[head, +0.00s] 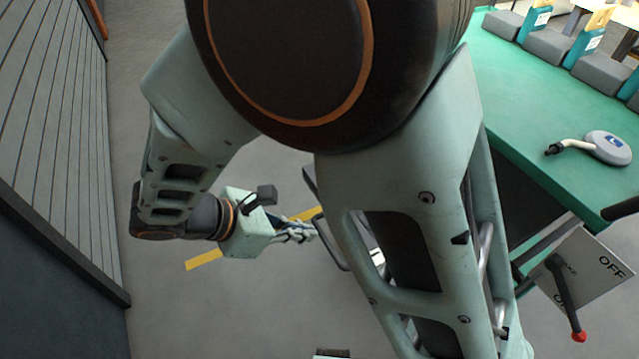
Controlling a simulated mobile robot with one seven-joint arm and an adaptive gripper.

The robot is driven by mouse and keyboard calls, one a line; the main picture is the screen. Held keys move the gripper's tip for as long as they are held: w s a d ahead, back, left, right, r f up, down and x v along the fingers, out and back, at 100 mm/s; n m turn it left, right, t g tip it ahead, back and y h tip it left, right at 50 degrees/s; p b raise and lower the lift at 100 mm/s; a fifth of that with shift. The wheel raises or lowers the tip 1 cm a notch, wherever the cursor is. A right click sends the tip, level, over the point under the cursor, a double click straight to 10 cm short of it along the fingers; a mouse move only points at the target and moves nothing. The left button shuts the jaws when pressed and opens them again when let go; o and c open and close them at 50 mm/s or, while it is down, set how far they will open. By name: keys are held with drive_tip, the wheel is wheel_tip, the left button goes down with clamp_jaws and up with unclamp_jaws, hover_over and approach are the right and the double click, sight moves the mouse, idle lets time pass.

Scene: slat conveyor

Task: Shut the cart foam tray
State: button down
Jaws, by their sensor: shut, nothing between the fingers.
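My gripper (308,233) is left of the picture's middle, low over the floor, pointing right. Its fingers are shut and empty. A thin grey bar handle (328,247) shows just beyond the fingertips; I cannot tell whether they touch it. The handle seems to belong to the cart, whose dark edge (311,182) shows above it. My own arm hides most of the cart. The foam tray itself cannot be made out, and how far it is open cannot be seen.
An OFF sign plate (590,268) with a red-tipped lever (567,300) stands lower right. A slatted panel (55,110) borders the left. Floor between is free.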

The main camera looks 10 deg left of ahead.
drive_tip(key=b+x, duration=0.2)
drive_tip(key=x, duration=0.7)
drive_tip(key=shift+w+d, duration=0.15)
